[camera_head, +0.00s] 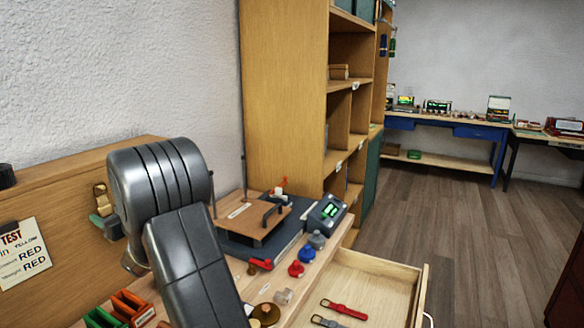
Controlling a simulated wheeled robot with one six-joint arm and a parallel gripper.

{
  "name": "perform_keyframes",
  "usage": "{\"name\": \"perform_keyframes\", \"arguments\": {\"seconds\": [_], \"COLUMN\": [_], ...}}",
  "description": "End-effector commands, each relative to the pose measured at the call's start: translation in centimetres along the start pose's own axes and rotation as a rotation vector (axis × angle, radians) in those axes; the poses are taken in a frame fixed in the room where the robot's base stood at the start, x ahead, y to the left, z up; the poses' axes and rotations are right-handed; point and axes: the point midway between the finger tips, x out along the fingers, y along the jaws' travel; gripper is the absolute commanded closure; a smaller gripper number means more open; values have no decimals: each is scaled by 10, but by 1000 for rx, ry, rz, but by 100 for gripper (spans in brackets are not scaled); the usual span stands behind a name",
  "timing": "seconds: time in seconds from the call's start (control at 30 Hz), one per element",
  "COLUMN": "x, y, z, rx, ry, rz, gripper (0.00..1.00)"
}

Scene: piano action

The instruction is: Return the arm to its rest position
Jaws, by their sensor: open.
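My grey arm (160,185) rises at the left front, bent, with a rounded ribbed upper part and a long link running down to the bottom edge. It stands in front of the bench and hides part of it and of the wooden back panel (80,180). My gripper is not in view, so I cannot see whether it holds anything.
An open wooden drawer (405,290) holds a red strap (343,309) and a dark one. On the bench are a wooden-topped device (250,215), a lit meter (327,212), coloured knobbed weights and small bins (132,305).

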Motion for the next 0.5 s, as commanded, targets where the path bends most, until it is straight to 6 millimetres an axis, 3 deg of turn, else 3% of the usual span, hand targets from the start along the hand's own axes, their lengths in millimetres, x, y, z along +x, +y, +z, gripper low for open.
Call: {"name": "perform_keyframes", "arguments": {"seconds": [0.07,0.17,0.5], "x": [-12,-30,-92], "y": [1,1,1], "z": [-14,-8,-14], "rx": [0,-1,-1], "ry": [0,1,1], "rz": [3,3,4], "gripper": [44,44,44]}}
